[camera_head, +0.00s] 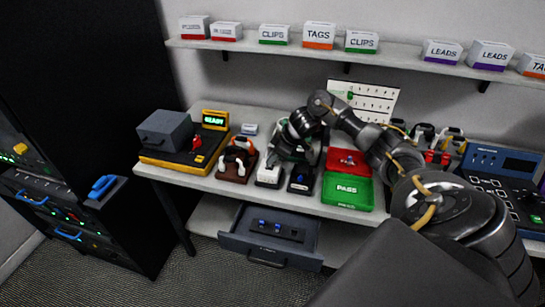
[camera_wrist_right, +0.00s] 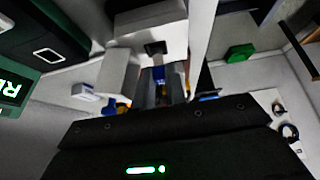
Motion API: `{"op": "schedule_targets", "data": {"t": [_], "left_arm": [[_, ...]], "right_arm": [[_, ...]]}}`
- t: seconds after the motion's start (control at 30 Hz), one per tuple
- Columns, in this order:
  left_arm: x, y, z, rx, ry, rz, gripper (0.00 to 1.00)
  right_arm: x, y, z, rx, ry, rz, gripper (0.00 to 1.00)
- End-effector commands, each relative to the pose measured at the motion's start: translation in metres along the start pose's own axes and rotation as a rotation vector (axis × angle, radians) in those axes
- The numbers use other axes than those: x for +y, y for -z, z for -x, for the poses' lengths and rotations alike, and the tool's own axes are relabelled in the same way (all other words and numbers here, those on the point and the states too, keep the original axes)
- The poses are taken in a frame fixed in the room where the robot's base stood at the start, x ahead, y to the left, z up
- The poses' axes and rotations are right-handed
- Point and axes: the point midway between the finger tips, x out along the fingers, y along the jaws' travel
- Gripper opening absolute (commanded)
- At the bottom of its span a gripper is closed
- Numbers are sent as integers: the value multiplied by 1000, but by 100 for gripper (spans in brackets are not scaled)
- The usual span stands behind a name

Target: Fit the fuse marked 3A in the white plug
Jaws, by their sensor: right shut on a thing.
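The white plug (camera_head: 268,174) appears to be the white block at the front of the workbench, left of a dark block. In the right wrist view a white block with a dark recess (camera_wrist_right: 155,32), likely this plug, lies just beyond the fingertips. My right gripper (camera_head: 284,150) is over the bench behind the white block. In the wrist view its fingers (camera_wrist_right: 164,88) are shut on a small blue-marked thing (camera_wrist_right: 158,72), likely a fuse. Its marking cannot be read, and whether it touches the white block is unclear. My left gripper is not in view.
An open drawer (camera_head: 262,259) below the bench holds a dark holder (camera_head: 277,231) with blue pieces. A READY tester (camera_head: 208,146) stands left, a brown cable stand (camera_head: 237,160) beside the plug. A green PASS tray (camera_head: 346,191) and red tray (camera_head: 347,162) lie right.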

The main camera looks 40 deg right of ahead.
Motion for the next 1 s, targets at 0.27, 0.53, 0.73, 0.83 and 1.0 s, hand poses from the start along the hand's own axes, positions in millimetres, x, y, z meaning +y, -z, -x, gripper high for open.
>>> {"op": "schedule_targets", "data": {"t": [0.27,0.53,0.73,0.83,1.0], "left_arm": [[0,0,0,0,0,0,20],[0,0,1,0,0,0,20],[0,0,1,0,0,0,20],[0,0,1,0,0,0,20],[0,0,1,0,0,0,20]], "right_arm": [[0,0,0,0,0,0,0],[0,-3,-5,-1,1,0,0],[0,-4,-8,0,0,0,0],[0,-4,-8,0,0,0,0],[0,-4,-8,0,0,0,0]]}}
